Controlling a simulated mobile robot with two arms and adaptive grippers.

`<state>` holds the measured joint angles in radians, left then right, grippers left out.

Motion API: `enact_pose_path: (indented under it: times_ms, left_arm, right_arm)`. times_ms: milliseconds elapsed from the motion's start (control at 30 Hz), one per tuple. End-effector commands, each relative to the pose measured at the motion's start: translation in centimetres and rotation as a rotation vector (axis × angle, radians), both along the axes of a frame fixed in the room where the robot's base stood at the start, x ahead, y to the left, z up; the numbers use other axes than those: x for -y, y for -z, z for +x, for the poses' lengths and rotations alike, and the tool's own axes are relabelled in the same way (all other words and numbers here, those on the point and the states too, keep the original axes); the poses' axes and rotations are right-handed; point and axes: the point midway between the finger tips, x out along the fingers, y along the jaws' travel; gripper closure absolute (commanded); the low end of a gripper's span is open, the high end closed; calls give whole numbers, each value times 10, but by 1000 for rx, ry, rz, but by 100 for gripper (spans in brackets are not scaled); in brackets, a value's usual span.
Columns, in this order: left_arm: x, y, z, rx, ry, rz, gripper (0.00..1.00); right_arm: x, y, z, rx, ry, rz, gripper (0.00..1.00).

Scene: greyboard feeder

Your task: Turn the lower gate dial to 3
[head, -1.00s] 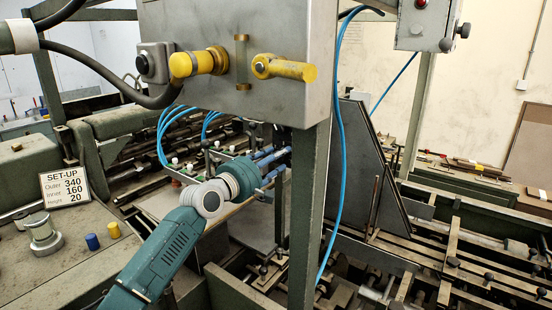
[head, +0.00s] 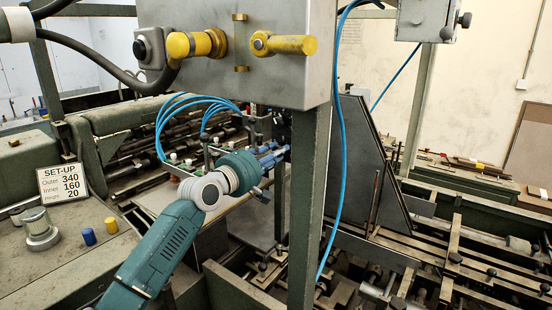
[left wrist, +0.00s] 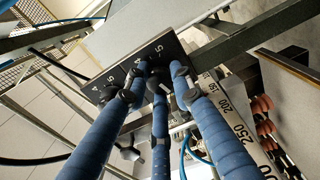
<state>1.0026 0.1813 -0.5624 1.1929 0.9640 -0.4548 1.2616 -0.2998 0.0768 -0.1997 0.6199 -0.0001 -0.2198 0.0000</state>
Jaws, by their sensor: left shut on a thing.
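A dark plate (left wrist: 118,76) with white figures 4 and 5 shows in the left wrist view, under the grey control box (head: 290,60). My left gripper (head: 284,153) reaches under that box from the left in the head view. In the left wrist view its blue fingers (left wrist: 155,84) come together at the plate and are shut on a small dark dial. The fingertips hide most of the dial, and I cannot read its pointer. My right gripper is in neither view.
A green post (head: 308,215) stands just right of my left gripper. Blue hoses (head: 200,105) loop above my wrist. Yellow handles (head: 285,45) stick out of the box. A set-up card (head: 62,180) reads Outer 340, Inner 160, Height 20.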

Motion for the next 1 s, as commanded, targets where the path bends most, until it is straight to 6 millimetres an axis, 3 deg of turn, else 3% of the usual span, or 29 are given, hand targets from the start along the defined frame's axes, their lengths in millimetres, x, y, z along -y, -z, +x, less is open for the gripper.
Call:
enact_pose_path:
  times_ms: [400,1000]
  left_arm:
    - [-1,4,0,233,-1,322,100]
    - [-1,2,0,567,-1,785,100]
  right_arm:
    - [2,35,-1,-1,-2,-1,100]
    - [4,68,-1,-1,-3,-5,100]
